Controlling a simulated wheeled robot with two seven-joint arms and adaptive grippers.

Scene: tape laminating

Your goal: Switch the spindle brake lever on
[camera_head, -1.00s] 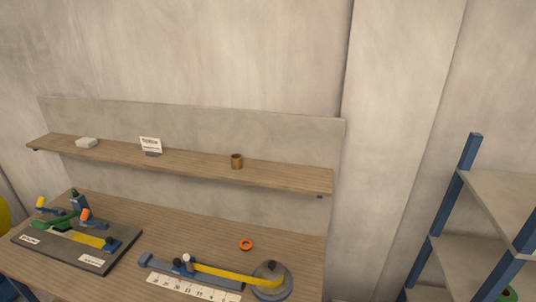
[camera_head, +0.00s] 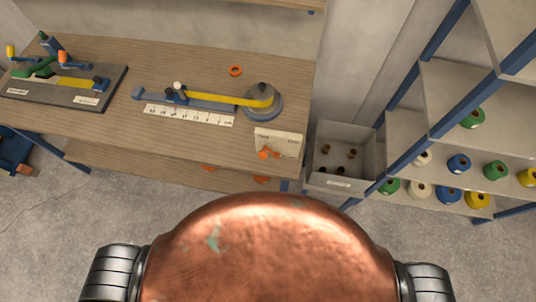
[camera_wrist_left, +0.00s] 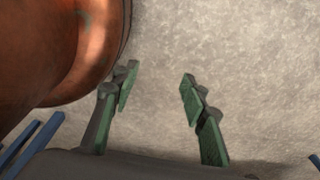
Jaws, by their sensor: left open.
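A pale box (camera_head: 278,142) with small unreadable labels stands at the front right corner of the workbench. A small orange lever (camera_head: 265,154) sits low on its front and looks like the brake lever; its setting is too small to tell. Just behind it is a round grey spindle (camera_head: 263,108) with yellow tape running to it from the left. My left gripper (camera_wrist_left: 158,86) is open and empty in the left wrist view, over bare floor beside my copper body. Neither gripper shows in the head view, so their distance to the lever cannot be told.
The workbench (camera_head: 190,65) also holds a dark fixture board (camera_head: 80,98) at left, a white ruler strip (camera_head: 185,115) and an orange ring (camera_head: 235,71). A grey bin (camera_head: 320,180) stands right of the bench, beside a blue-framed shelf (camera_head: 437,130) with several tape rolls.

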